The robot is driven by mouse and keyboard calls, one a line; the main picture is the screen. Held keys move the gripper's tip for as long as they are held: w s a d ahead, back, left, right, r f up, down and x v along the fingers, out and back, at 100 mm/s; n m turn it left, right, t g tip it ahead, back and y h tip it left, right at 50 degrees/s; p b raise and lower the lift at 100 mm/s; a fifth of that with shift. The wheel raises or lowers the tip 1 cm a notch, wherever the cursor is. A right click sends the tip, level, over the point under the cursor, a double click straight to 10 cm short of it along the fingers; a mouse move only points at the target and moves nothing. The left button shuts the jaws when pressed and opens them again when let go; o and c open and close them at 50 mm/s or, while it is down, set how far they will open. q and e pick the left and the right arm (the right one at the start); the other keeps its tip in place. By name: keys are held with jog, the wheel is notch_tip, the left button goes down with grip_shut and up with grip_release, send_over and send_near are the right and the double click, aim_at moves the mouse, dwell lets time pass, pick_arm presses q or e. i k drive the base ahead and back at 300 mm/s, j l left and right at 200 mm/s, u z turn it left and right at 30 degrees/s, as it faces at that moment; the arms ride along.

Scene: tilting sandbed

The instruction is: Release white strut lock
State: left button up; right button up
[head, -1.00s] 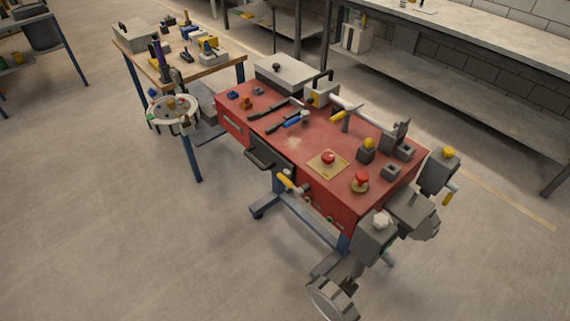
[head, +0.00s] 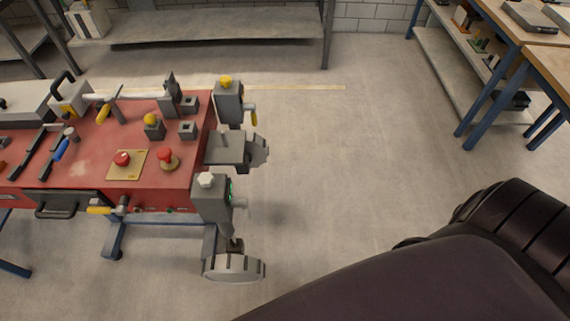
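A white knob (head: 206,180), which looks like the white strut lock, sits on top of a grey block (head: 211,205) at the near right corner of the red table (head: 140,196). A small green mark shows on the block's right side. A grey disc (head: 234,268) hangs low below this block. A similar grey block with a yellow knob (head: 226,82) stands at the far right corner. A large dark link of my own arm fills the lower right. Neither of my grippers shows.
A red button on a yellow plate (head: 122,158), a red mushroom knob (head: 168,158) and small grey blocks stand on the tabletop. A yellow handle (head: 100,210) sticks out at the front. Floor right of the red table is clear. A wooden bench (head: 545,70) stands far right.

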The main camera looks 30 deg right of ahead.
aim_at(245, 210)
jog(key=z, duration=0.5)
jog(key=l+u, duration=0.25)
jog(key=l, duration=1.8)
jog(key=i, duration=0.05)
